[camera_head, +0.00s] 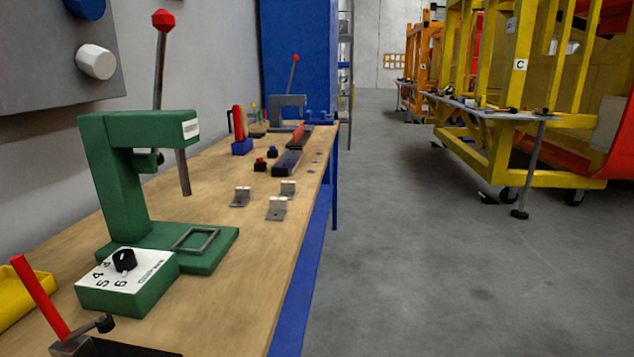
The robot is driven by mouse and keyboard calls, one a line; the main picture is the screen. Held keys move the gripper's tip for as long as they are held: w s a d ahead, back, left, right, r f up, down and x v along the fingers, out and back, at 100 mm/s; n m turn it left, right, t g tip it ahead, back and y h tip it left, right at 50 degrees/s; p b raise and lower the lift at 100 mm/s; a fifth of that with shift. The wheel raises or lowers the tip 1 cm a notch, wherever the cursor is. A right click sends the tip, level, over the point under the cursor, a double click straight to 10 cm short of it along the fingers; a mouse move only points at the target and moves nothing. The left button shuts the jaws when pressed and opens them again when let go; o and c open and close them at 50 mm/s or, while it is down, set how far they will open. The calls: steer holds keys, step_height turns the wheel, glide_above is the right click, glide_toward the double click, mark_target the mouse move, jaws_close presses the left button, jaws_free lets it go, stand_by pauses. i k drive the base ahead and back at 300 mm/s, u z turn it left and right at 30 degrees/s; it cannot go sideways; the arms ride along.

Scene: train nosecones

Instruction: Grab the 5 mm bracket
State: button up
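Any size marks are too small to read, so I cannot tell which one is the 5 mm bracket. My gripper is not in view.
A green press (120,185) with a red-knobbed lever and dial box stands nearer on the bench. Front left are a red-handled clamp (40,297) and a yellow bin (20,290). Dark blocks (287,163) lie behind the brackets. The floor (420,260) right of the bench is clear.

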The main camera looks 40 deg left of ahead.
mark_target(288, 188)
steer(key=i, duration=2.9)
steer(key=u, duration=3.8)
steer(key=i, duration=1)
steer(key=z, duration=0.1)
